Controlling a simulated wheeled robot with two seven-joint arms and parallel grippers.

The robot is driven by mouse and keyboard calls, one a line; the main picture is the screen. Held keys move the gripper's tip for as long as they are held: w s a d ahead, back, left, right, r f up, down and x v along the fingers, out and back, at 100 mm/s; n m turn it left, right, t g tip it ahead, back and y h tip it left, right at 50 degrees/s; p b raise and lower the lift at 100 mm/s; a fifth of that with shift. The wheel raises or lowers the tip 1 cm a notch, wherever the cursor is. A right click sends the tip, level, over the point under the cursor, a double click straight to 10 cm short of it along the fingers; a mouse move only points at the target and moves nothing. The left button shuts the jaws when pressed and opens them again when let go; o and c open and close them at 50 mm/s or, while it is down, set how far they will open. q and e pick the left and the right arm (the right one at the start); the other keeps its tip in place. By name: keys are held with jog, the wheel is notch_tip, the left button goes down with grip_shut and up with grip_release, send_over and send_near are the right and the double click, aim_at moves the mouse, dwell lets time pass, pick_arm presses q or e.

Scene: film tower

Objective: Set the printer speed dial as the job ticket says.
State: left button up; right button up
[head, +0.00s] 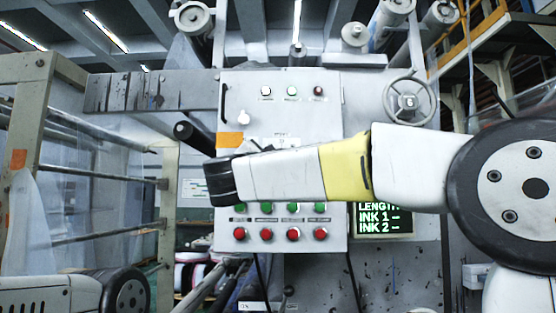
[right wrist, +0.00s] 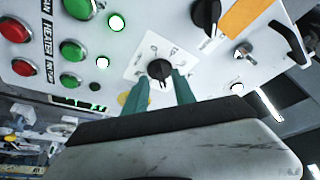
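The speed dial (right wrist: 160,70) is a small black knob on a white scale plate (right wrist: 138,54) in the right wrist view. The scale marks are too small to read. My right gripper (right wrist: 162,78) has two teal fingers, apart, one at each side of the knob's lower part. I cannot tell whether they touch it. In the head view my right arm crosses the grey control panel (head: 232,100) and hides most of the dial area and the right fingers. My left arm shows at the bottom left, its gripper out of view. I see no readable job ticket.
Red buttons (head: 293,234) and green buttons (head: 292,208) sit low on the panel. A black selector knob (right wrist: 206,14) and an orange label (right wrist: 246,16) are near the dial. A display (head: 384,220) reads LENGTH, INK 1, INK 2. A handwheel (head: 409,101) is at the upper right.

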jog(key=v, duration=0.6)
dwell(0.3)
notch_tip(320, 180, down, 17)
jog(key=s+d+n+g+y, duration=0.3)
jog(key=n+g+y, duration=0.2)
jog(key=n+y, duration=0.8)
jog(key=s+d+f+g+h, duration=0.1)
jog(key=s+d+f+g, duration=0.2)
jog(key=s+d+f, duration=0.2)
jog(key=s+d+f+g+h, duration=0.2)
jog(key=s+d+f, duration=0.3)
jog(key=f, duration=0.5)
jog(key=s+d+f+g+h, duration=0.2)
jog(key=s+d+f+g, duration=0.2)
jog(key=s+d+f, duration=0.1)
notch_tip(320, 180, down, 2)
jog(key=shift+s+f, duration=0.2)
jog(key=shift+s, duration=0.25)
